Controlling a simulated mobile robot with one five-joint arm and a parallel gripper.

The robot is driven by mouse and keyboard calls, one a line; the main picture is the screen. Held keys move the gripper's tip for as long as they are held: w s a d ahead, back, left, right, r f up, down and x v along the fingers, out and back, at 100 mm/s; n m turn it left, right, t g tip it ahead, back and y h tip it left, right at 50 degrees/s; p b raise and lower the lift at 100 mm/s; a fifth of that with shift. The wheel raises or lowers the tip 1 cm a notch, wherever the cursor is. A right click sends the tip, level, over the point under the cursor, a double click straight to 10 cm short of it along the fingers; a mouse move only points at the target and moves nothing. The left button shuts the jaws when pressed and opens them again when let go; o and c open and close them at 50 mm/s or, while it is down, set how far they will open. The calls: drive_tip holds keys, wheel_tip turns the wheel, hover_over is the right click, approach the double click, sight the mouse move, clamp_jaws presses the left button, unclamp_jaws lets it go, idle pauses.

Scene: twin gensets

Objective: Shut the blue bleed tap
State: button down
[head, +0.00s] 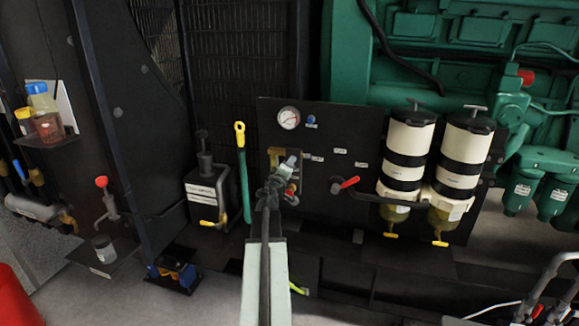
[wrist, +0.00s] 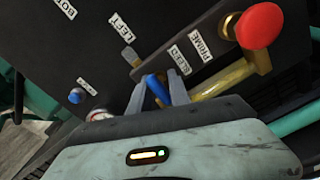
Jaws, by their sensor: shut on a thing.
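The blue bleed tap (wrist: 155,90) is in the wrist view as a blue lever beside the BLEED label (wrist: 180,58). My gripper (wrist: 157,84) has its two grey fingers on either side of the blue lever and is shut on it. In the head view my gripper (head: 279,178) is in front of the dark panel (head: 330,210), left of the red-handled lever. There, my gripper and arm hide the blue tap. Whether the tap's lever stands open or closed cannot be told.
A red knob (wrist: 260,25) on a brass pipe is right of the tap, by the PRIME label (wrist: 207,40). A small blue knob (wrist: 75,96) sits left. A red-handled lever (head: 345,184) and two white filters (head: 408,150) stand right in the head view.

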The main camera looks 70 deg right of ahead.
drive_tip(key=shift+m, duration=0.3)
drive_tip(key=c, duration=1.3)
unclamp_jaws()
drive_tip(key=shift+a, duration=0.1)
drive_tip(key=a, duration=0.7)
drive_tip(key=shift+s+a, duration=0.3)
drive_tip(key=shift+a, duration=0.05)
drive_tip(key=shift+w, duration=0.1)
